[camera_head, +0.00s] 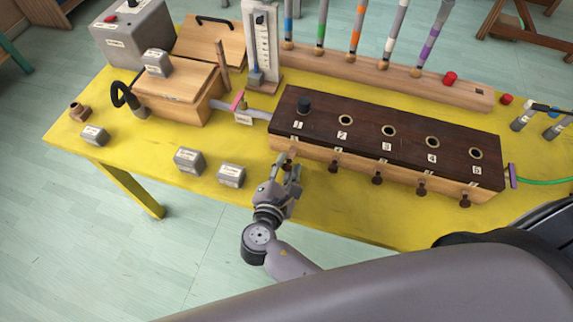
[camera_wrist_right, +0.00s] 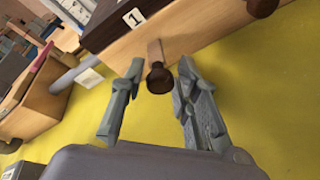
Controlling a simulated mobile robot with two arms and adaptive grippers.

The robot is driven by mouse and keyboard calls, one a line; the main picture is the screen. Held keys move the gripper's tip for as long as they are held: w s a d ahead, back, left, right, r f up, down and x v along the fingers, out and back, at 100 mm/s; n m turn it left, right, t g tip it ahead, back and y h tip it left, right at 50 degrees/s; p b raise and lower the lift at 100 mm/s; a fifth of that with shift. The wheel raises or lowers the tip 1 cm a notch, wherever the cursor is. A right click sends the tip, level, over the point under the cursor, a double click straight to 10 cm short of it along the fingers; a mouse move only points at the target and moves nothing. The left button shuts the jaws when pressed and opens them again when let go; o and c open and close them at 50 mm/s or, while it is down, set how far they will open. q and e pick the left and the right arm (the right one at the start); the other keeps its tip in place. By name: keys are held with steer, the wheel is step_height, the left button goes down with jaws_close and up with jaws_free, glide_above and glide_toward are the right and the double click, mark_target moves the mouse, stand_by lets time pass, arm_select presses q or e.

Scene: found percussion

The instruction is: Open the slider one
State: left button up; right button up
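The long dark-topped wooden box (camera_head: 365,140) stands on the yellow table, with numbered round holes on top. A dark plug sits in the hole by label 1. Slider one, a brown knob on a wooden strip (camera_wrist_right: 159,77), sticks out of the front wall under label 1 in the right wrist view. My right gripper (camera_head: 290,168) is at the front of the box by label 1. In the right wrist view its fingers (camera_wrist_right: 160,85) are apart, one on each side of the knob, with visible gaps. In the head view the gripper partly hides this knob. My left gripper is not in view.
More slider knobs (camera_head: 377,178) stick out along the box front to the right. Small grey blocks (camera_head: 231,175) stand left of my right gripper. A wooden bellows-like box (camera_head: 178,95) stands further left. Coloured tubes rise from a wooden rail (camera_head: 380,73) behind. Yellow table is bare in front of the box.

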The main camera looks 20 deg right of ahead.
steer(key=shift+s, duration=0.1)
steer(key=v, duration=1.2)
stand_by(0.4)
